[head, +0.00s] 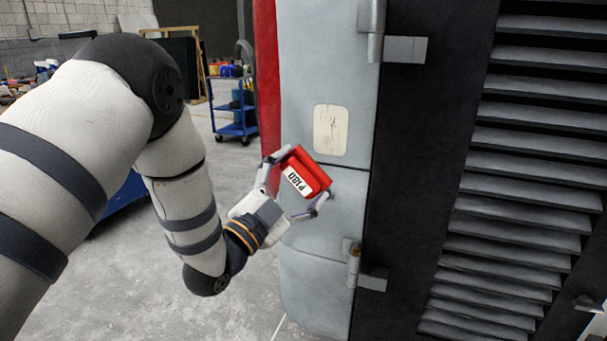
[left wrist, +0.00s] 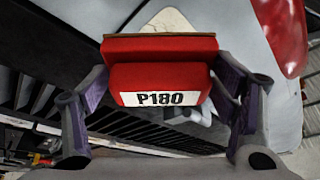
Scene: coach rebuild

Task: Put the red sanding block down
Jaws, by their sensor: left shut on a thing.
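The red sanding block (head: 308,170) has a white label reading P180 and is held in front of the grey panel (head: 325,240). My left gripper (head: 291,187) is shut on the block, one finger at each side. In the left wrist view the block (left wrist: 160,75) sits between the two fingers of my left gripper (left wrist: 160,100), label facing the camera, with a brown edge along its far side. I cannot tell whether the block touches the panel. A cream patch (head: 330,130) on the panel is just above the block. My right gripper is not in view.
Hinges (head: 372,30) stick out from the panel's right edge. A dark louvred section (head: 530,150) stands to the right and a red strip (head: 268,80) to the left. A blue trolley (head: 236,128) stands farther back on the open concrete floor (head: 150,270).

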